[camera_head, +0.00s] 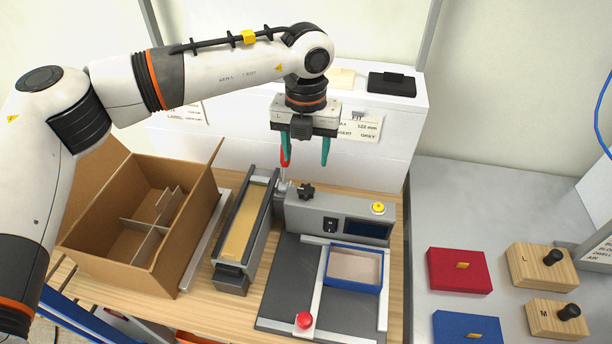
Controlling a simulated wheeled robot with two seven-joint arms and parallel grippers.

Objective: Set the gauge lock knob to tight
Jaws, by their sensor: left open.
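A black star-shaped knob (306,191), which looks like the gauge lock knob, sits on top of the left end of the grey machine housing (337,216). Its setting cannot be read from here. My left gripper (305,163) points down above and slightly behind the knob in the picture. Its two teal fingers are spread apart with nothing between them. A red piece shows along the left finger, above a thin metal rod (283,181); I cannot tell whether they touch. My right gripper is not in view.
A cardboard box with dividers (190,235) stands left of a long grey trough (222,272). The housing carries a yellow button (378,208). In front are a blue-rimmed tray (355,285) and a red knob (305,320). Red (445,282) and blue lids lie right, beside wooden blocks (530,272).

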